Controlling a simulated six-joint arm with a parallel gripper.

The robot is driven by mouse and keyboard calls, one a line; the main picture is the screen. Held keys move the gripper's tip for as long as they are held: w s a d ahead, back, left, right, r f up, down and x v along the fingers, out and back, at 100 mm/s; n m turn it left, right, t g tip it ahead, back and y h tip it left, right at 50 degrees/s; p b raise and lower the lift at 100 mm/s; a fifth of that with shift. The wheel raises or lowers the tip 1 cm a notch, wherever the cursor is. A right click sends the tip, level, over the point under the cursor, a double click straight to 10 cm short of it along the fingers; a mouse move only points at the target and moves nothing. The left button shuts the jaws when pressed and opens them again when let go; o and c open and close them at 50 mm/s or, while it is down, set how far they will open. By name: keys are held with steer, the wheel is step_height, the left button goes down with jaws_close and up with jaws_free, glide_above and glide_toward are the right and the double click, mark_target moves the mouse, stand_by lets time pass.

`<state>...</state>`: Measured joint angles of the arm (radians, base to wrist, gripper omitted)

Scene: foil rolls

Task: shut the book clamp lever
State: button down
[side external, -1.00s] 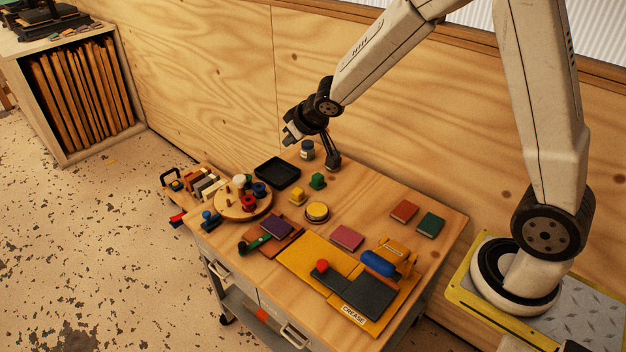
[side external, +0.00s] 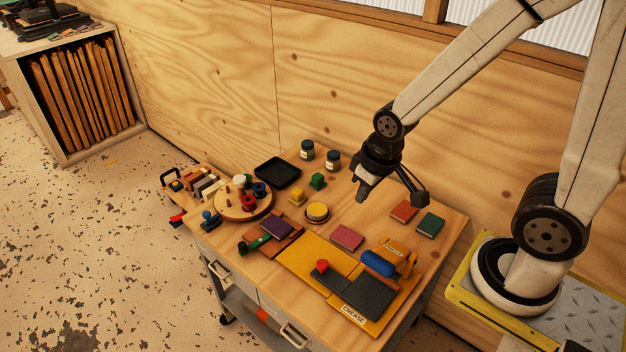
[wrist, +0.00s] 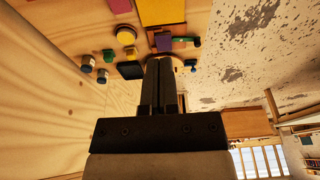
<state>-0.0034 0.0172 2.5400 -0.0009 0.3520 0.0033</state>
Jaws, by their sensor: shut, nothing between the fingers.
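A brown clamp base (side external: 291,243) lies at the front left of the bench top with a purple book (side external: 276,227) on it. A green lever (side external: 256,243) sticks out from its left side; whether it is open or shut is too small to tell. In the wrist view the purple book (wrist: 163,42) and green lever (wrist: 196,42) show beyond my fingertips. My gripper (side external: 361,197) is shut and empty, held above the back right of the bench, well apart from the clamp. It also shows in the wrist view (wrist: 160,62).
A yellow board (side external: 306,262) with a grey plate, red knob and blue roller fills the front right. A round wooden turntable (side external: 243,205) with spools stands left of the clamp. A black tray (side external: 277,172), two jars, small blocks and several flat books lie around.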

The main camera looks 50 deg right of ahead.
steer(key=w+a+f, duration=0.1)
steer(key=w+a, duration=0.1)
steer(key=w, duration=0.7)
glide_above(255, 241)
steer(key=s, duration=0.4)
steer(key=s+x, duration=0.2)
steer(key=x, duration=0.6)
steer(key=w+a+f+t, duration=0.1)
steer(key=w+a+f, duration=0.3)
steer(key=w+f, duration=0.2)
step_height(255, 241, down, 3)
steer(key=shift+w+a+r, duration=0.1)
steer(key=shift+w+a, duration=0.25)
steer(key=shift+x, duration=5.05)
steer(key=shift+s, duration=1.85)
steer(key=shift+s, duration=0.1)
